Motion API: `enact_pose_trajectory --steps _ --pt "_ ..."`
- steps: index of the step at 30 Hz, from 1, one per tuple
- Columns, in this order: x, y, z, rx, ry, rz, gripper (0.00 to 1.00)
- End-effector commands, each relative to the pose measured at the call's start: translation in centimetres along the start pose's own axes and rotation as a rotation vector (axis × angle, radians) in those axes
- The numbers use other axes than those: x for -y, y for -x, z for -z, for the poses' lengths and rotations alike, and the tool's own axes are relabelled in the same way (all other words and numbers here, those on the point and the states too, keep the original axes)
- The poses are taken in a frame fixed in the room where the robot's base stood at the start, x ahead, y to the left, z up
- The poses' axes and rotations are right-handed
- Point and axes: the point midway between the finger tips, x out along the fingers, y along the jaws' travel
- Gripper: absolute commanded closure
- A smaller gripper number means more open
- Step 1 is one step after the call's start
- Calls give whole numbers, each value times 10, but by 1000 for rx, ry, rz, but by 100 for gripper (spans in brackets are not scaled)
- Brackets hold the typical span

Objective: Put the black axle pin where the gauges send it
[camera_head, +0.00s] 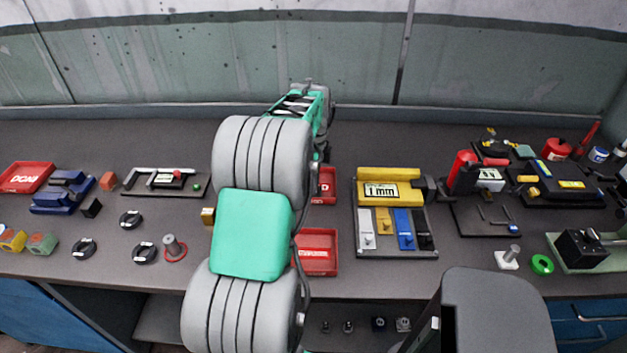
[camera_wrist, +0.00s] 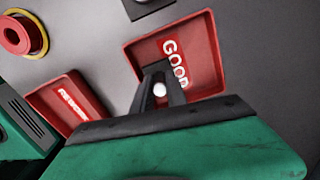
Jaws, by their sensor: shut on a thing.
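In the wrist view my gripper (camera_wrist: 160,94) is shut on a small piece, of which only a pale round end (camera_wrist: 159,89) shows between the dark fingers. It fits the end of a pin, but I cannot see a black body. The fingers are over the red tray marked GOOD (camera_wrist: 203,45); their height above its floor I cannot tell. A second red tray (camera_wrist: 73,97), its label reading like REWORK, lies to the left. In the head view my arm hides the fingers. A yellow gauge (camera_head: 391,187) reading 1 mm stands right of my arm, behind several coloured plates (camera_head: 384,226).
A red tray (camera_head: 318,252) and part of another (camera_head: 327,186) show beside my arm. Black knobs (camera_head: 144,252) and a grey peg with a red ring (camera_head: 173,247) lie left. A red-and-black gauge device (camera_head: 463,172) and tools crowd the right. Bare bench shows along the back.

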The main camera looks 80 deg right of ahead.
Motion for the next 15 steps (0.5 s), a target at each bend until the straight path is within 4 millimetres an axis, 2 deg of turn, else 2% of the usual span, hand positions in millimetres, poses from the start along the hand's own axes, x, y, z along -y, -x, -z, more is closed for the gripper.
enact_pose_trajectory --steps 10,11,13,15 --pt "1 -4 0 0 0 5 100" --pt "1 -3 0 0 0 4 80" --pt "1 -3 0 0 0 4 74" --pt "1 -3 0 0 0 4 73"
